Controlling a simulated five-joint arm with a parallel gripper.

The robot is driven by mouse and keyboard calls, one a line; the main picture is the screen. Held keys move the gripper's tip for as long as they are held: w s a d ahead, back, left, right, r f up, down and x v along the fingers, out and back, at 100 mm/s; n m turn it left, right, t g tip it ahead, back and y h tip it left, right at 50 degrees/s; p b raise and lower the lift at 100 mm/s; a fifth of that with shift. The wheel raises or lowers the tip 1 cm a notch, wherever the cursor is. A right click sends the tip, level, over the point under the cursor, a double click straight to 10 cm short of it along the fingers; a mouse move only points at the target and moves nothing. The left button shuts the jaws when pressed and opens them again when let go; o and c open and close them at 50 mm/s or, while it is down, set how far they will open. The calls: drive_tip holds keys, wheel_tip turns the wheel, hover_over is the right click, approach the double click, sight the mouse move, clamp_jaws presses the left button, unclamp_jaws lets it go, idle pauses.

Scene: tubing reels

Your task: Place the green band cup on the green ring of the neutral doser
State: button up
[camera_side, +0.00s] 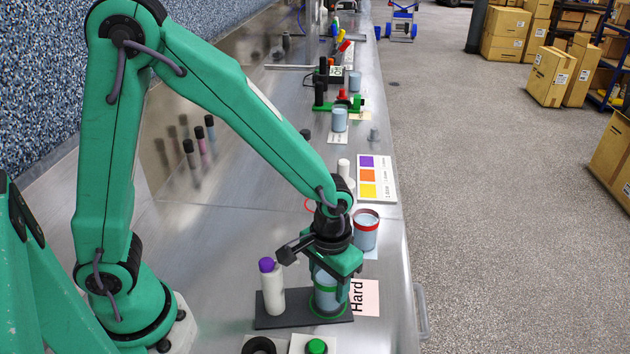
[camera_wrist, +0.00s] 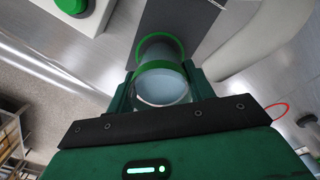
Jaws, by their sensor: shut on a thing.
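My gripper (camera_side: 333,272) is shut on a pale blue cup (camera_side: 325,284) with a green band. The cup is upright over the green ring (camera_side: 328,313) on the dark base plate (camera_side: 275,321) of the doser, which also bears a white bottle with a purple cap (camera_side: 271,287). In the wrist view the cup (camera_wrist: 163,88) sits between my fingers (camera_wrist: 161,92), and the green ring (camera_wrist: 142,44) shows around its far end. The cup's bottom looks within the ring; I cannot tell whether it touches the plate.
A red-banded cup (camera_side: 366,233) stands just behind my gripper. A pink "Hard" card (camera_side: 366,297) lies right of the plate. A green button (camera_side: 317,346) and a black ring (camera_side: 258,346) are in front. A colour chart (camera_side: 377,179) lies farther back.

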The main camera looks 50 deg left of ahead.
drive_tip(key=shift+f, duration=0.2)
drive_tip(key=o, duration=1)
drive_tip(key=shift+r, duration=0.1)
wheel_tip(320, 180, up, 12)
idle(0.4)
drive_tip(key=shift+r, duration=0.1)
idle(0.4)
